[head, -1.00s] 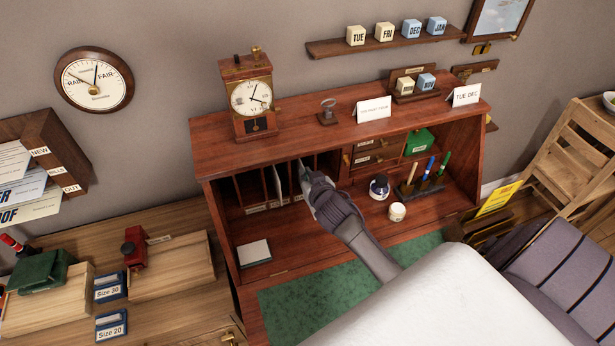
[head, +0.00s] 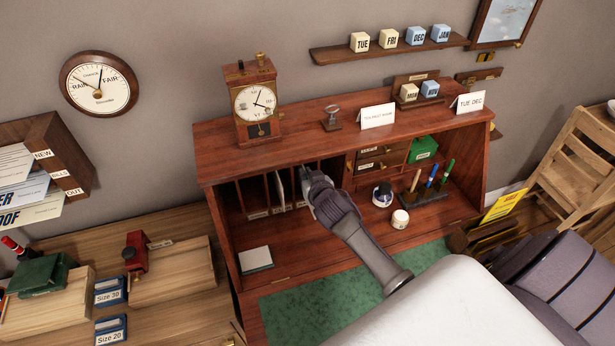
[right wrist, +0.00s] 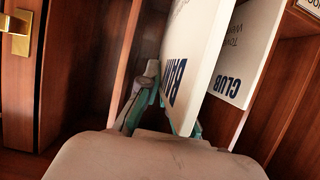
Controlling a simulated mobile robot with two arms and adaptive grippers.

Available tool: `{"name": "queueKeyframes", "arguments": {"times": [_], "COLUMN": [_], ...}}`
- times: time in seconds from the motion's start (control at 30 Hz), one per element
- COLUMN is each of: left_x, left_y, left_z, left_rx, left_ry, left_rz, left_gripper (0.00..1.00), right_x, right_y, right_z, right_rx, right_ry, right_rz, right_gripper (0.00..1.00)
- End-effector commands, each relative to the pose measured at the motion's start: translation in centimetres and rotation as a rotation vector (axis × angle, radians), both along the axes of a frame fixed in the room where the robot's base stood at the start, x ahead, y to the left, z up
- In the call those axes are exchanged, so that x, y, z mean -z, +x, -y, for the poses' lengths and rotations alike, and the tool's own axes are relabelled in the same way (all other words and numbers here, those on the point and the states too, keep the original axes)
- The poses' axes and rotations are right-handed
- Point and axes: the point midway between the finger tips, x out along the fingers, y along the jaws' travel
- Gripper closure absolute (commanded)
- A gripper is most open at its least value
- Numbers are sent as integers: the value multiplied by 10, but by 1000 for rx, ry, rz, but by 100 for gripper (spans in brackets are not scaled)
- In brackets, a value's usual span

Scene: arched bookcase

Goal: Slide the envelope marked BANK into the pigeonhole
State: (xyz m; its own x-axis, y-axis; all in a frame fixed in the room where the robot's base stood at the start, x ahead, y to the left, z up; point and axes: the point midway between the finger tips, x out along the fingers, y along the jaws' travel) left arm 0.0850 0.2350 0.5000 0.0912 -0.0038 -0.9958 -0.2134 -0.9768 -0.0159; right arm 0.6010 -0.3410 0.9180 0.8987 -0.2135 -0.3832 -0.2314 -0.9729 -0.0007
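The white envelope marked BANK (right wrist: 196,62) stands on edge inside a pigeonhole, its dark lettering upside down and partly cut off in the right wrist view. My right gripper (right wrist: 170,112) has a finger on each side of its near end and appears shut on it. In the head view my right gripper (head: 312,190) reaches into the row of pigeonholes (head: 262,212) and hides most of this envelope. A second envelope, marked CLUB (right wrist: 243,55), stands in the compartment to the right in the wrist view. My left gripper is not in view.
Wooden dividers (right wrist: 126,62) stand close beside the gripper. Right of the pigeonholes are small drawers (head: 380,158), an ink bottle (head: 382,194), a white jar (head: 400,218) and a pen stand (head: 428,193). A notepad (head: 256,259) lies at left. The green desk mat (head: 330,297) is clear.

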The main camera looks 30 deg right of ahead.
Motion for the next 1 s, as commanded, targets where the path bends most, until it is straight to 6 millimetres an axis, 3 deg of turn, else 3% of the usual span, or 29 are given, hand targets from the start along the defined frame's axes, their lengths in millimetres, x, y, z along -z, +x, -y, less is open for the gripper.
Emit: {"name": "queueKeyframes", "arguments": {"times": [1.0], "left_x": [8], "left_y": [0], "left_z": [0], "left_rx": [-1], "left_ry": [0], "left_rz": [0], "left_gripper": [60], "right_x": [0], "right_y": [25], "right_z": [6], "right_rx": [0], "right_ry": [0], "right_rz": [1], "right_gripper": [100]}}
